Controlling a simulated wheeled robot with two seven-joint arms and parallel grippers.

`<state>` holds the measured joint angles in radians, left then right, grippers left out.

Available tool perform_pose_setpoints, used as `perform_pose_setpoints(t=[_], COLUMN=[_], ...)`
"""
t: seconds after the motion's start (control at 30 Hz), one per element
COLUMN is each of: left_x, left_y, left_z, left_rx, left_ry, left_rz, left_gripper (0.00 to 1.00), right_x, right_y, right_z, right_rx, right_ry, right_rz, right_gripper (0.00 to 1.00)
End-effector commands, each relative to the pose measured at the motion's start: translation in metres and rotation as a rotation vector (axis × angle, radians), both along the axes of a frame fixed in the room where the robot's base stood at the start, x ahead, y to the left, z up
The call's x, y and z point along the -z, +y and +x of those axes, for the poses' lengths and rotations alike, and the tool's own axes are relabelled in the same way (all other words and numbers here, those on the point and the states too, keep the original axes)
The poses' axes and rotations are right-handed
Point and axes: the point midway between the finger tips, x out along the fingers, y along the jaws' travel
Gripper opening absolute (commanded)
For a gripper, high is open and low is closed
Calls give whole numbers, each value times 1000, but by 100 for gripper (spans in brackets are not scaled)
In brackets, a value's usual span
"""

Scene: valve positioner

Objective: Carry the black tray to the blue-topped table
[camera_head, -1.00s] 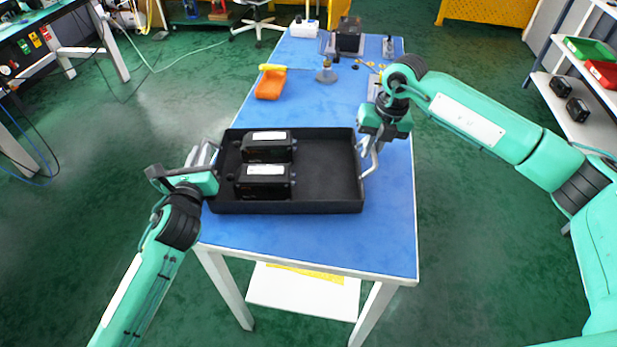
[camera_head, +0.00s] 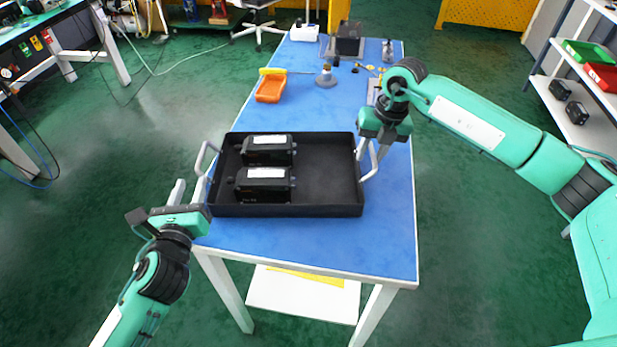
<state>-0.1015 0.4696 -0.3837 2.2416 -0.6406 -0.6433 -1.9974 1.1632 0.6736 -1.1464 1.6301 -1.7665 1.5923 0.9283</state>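The black tray (camera_head: 325,170) rests on the blue-topped table (camera_head: 310,240), near its front end. Two black boxes, one behind the other (camera_head: 266,151) (camera_head: 263,183), stand in its left half. The tray's left handle (camera_head: 203,158) shows as a bare pale loop. My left gripper (camera_head: 187,191) is just below and left of that handle, apart from it, with its two fingers spread and nothing between them. My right gripper (camera_head: 373,150) is at the tray's right handle (camera_head: 372,165). Its fingers overlap the handle, so I cannot tell whether they grip it.
An orange bin (camera_head: 270,90), a small metal stand (camera_head: 326,77) and a dark device (camera_head: 348,40) stand farther back on the table. A shelf with green (camera_head: 587,52) and red trays is at the right. A workbench stands at the far left.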

Motion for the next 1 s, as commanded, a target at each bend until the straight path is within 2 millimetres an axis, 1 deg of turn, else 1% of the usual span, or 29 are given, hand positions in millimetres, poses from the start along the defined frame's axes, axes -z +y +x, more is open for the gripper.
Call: perform_pose_setpoints(t=[0.03, 0.2, 0.33, 0.43, 0.57, 0.8, 0.9, 1.0], left_x=[0, 0, 0, 0, 0, 0, 0, 0], left_y=[1, 2, 2, 2, 2, 2, 2, 2], left_z=[-8, -24, -29, -30, -29, -29, -29, -29], left_rx=[0, -1, -1, -1, -1, -1, -1, -1], left_ry=[1, 1, 0, -1, -1, 0, 0, 0], left_rz=[2, 0, 1, 1, 1, 1, 1, 1], left_gripper=[36, 36, 36, 36, 36, 36, 36, 36], right_x=[0, 0, -2, -11, -34, -84, -100, -111], right_y=[0, 0, 0, -2, -7, -16, -19, -21], right_z=[0, 0, 0, 1, 0, 0, -1, -1], right_rx=[0, 0, 0, 0, 1, 2, 2, 1], right_ry=[0, 0, -1, -2, -4, -3, -3, -1], right_rz=[0, 0, 0, 0, 0, 0, 0, 1], right_gripper=[32, 32, 32, 32, 32, 32, 32, 32])
